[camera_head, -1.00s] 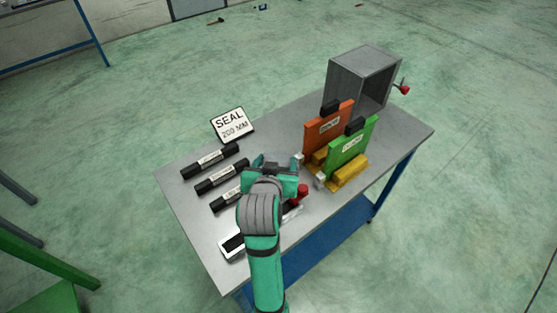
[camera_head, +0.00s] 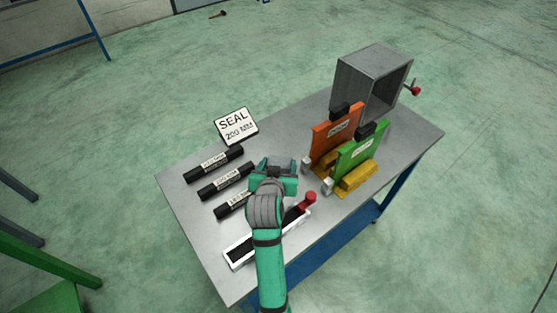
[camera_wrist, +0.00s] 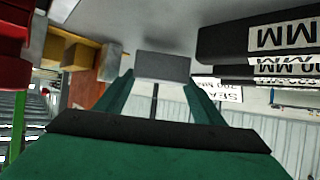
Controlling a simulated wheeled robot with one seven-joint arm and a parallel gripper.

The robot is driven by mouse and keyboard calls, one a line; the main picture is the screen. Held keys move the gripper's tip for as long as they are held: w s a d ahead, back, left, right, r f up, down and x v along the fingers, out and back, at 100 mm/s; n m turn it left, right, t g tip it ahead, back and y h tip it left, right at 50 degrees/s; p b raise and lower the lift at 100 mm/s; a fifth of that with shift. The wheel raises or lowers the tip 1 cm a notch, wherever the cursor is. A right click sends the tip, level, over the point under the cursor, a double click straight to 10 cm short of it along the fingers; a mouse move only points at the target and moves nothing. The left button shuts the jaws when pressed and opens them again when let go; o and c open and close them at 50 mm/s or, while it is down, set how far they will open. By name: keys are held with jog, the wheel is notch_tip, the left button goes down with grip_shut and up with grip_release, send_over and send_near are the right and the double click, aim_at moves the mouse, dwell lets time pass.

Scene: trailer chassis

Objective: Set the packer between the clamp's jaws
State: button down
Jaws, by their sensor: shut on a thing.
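My gripper (camera_head: 275,168) is over the table's middle, just right of the black bars. In the wrist view its green fingers (camera_wrist: 162,84) are shut on a small dark grey block (camera_wrist: 162,66), which appears to be the packer. I cannot tell for sure which object is the clamp. A pale narrow frame with a dark inside (camera_head: 238,252) and a red knob (camera_head: 309,199) lies at the table's front, partly behind my arm. A grey open box (camera_head: 362,82) with a red-ended handle (camera_head: 414,90) stands at the far right.
Three labelled black bars (camera_head: 213,164) lie at the left, below a SEAL 200 MM sign (camera_head: 236,126). Upright orange (camera_head: 325,147) and green (camera_head: 350,163) panels stand on yellow blocks (camera_head: 355,179) right of my gripper.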

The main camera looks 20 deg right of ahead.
jog(key=shift+f, duration=0.5)
jog(key=shift+f, duration=0.15)
jog(key=shift+c, duration=2.4)
grip_release()
jog(key=shift+f, duration=0.15)
